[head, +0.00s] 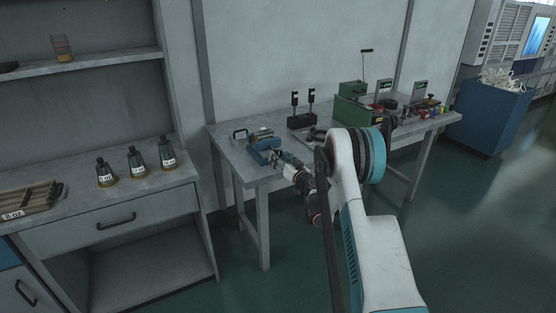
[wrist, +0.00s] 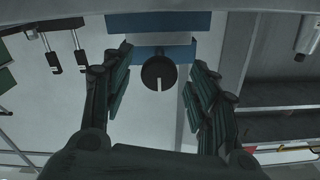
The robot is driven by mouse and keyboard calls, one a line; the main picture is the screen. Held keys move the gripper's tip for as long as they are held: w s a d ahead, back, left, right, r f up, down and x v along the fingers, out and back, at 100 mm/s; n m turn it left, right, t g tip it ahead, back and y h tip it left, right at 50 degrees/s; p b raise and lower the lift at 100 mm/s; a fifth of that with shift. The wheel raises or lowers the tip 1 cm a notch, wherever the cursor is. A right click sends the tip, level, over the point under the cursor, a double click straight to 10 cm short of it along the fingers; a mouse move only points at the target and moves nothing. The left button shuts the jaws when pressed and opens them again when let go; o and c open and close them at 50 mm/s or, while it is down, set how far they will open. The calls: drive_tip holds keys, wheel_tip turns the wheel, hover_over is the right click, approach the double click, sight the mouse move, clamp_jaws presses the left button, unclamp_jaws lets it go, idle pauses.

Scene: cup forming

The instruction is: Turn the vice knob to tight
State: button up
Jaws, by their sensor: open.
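The blue vice (head: 263,145) sits at the left end of the grey workbench in the head view. In the wrist view its blue body (wrist: 180,52) is at the top centre. The vice knob (wrist: 158,76) is a dark round disc with a pale slot or mark, pointing down in that view. My gripper (wrist: 157,84) is open, with one finger on each side of the knob and a visible gap on both sides. In the head view my gripper (head: 281,158) is at the near side of the vice; the knob is hidden there.
A black stand with two upright handles (head: 302,108) is on the bench behind my arm. Green machinery (head: 352,106) stands farther right. A shelf unit with several conical weights (head: 137,161) is at left. A blue bin (head: 487,120) is at far right.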

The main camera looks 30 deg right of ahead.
drive_tip(key=shift+w+b, duration=0.3)
drive_tip(key=shift+w, duration=1.1)
drive_tip(key=c, duration=1.1)
drive_tip(key=shift+o, duration=0.2)
